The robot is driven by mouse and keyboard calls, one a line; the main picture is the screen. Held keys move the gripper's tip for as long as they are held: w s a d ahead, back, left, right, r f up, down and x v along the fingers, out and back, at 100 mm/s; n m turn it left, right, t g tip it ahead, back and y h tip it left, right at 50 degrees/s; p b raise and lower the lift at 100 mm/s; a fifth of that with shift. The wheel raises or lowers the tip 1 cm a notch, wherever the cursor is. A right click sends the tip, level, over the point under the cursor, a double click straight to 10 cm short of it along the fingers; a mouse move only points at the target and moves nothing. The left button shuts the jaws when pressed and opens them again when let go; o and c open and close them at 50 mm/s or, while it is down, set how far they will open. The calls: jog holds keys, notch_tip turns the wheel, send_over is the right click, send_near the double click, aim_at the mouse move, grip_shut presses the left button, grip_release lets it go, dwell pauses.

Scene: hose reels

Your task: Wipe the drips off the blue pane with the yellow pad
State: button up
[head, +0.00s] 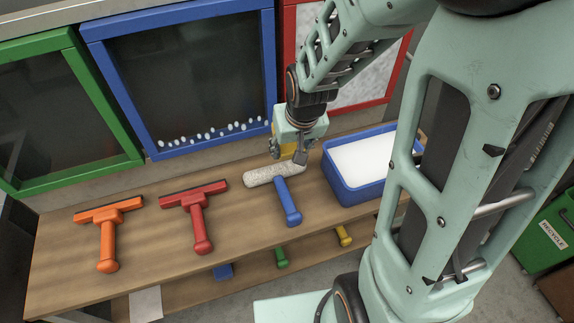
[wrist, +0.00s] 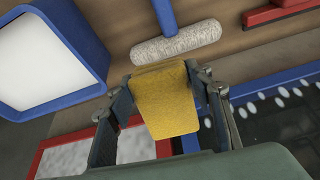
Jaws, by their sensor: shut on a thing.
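The yellow pad (wrist: 162,103) is clamped between the two fingers of my gripper (wrist: 162,76) in the wrist view. In the head view my gripper (head: 288,152) hangs above the shelf, near the blue-handled fluffy roller, and a little of the yellow pad shows between its fingers. The blue pane (head: 190,70) has a blue frame around dark glass and stands behind the shelf at upper left. White drips (head: 210,134) lie in a row along its bottom edge, and several also show at right in the wrist view (wrist: 268,98). The pad is apart from the pane, right of the drips.
A blue tub (head: 365,165) of white contents stands right of my gripper. The fluffy roller (head: 273,174) lies below it. Red (head: 197,213) and orange (head: 107,235) squeegees lie left on the wooden shelf (head: 150,255). Green-framed (head: 60,180) and red-framed (head: 360,104) panes flank the blue one.

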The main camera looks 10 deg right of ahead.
jog(key=shift+s+a+f+n+b, duration=0.3)
jog(key=shift+s+a+f+b, duration=0.3)
jog(key=shift+a+f+b, duration=0.4)
jog(key=shift+w+a+b, duration=0.2)
jog(key=shift+w+a, duration=0.1)
jog(key=shift+w, duration=0.45)
jog(key=shift+w+a+b, duration=0.2)
jog(key=shift+w+a, duration=0.1)
jog(key=shift+w, duration=0.45)
jog(key=shift+w+a+b, duration=0.2)
jog(key=shift+w+a, duration=0.1)
jog(key=shift+w, duration=0.45)
jog(key=shift+w, duration=0.4)
jog(key=shift+w+a+r, duration=0.1)
jog(key=s+a+b, duration=0.2)
jog(key=a+b, duration=0.5)
jog(key=a, duration=0.6)
jog(key=shift+s+a, duration=0.35)
